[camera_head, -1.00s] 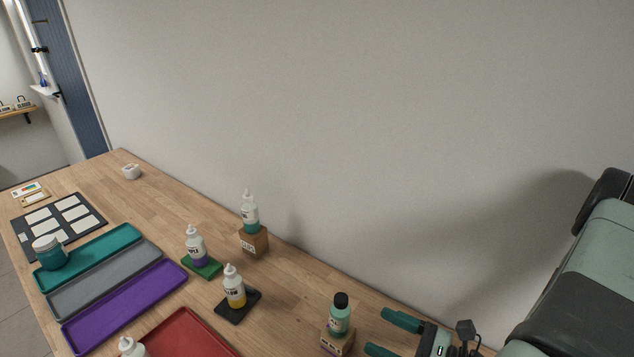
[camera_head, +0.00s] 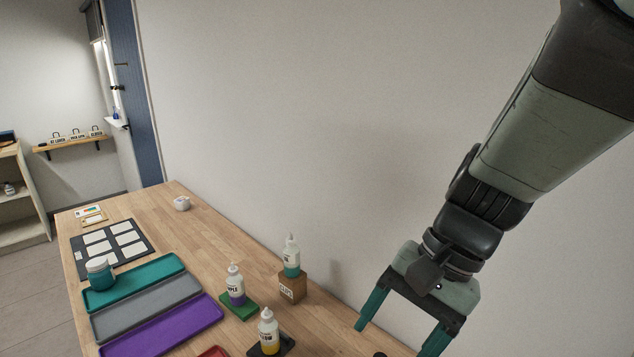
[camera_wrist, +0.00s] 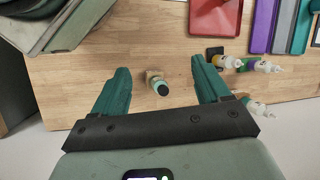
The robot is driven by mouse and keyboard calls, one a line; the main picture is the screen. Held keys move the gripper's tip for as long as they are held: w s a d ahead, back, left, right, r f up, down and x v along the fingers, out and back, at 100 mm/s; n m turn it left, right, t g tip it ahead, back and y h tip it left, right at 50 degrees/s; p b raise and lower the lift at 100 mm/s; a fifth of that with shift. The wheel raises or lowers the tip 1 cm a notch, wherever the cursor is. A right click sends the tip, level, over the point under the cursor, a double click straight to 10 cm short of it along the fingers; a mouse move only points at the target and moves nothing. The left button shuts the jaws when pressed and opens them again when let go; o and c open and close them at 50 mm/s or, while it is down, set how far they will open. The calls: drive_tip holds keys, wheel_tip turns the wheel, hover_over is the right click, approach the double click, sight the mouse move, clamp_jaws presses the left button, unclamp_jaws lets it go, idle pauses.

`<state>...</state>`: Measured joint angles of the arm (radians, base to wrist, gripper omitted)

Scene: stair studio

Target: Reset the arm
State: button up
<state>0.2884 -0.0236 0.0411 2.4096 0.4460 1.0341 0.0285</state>
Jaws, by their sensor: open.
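My gripper (camera_head: 397,336) is open and empty, with its two green fingers spread and pointing down at the right of the head view. In the wrist view my gripper (camera_wrist: 163,78) has its fingers on either side of a black-capped green bottle (camera_wrist: 159,87) on a small wooden block. That bottle stands lower on the table, apart from the fingers. In the head view only a dark cap (camera_head: 380,354) shows at the bottom edge.
White-topped bottles stand on the wooden table (camera_head: 215,222): purple (camera_head: 236,288), yellow (camera_head: 269,335) and teal (camera_head: 291,259). Teal (camera_head: 140,284), grey (camera_head: 150,306) and purple (camera_head: 165,325) trays lie left, with a teal jar (camera_head: 100,274). The wall (camera_head: 300,130) runs behind.

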drive_tip(key=s+r+n+t+h, duration=0.4)
drive_tip(key=r+n+t, duration=0.2)
drive_tip(key=r, duration=0.5)
drive_tip(key=shift+r+t, duration=0.4)
drive_tip(key=shift+t, duration=0.1)
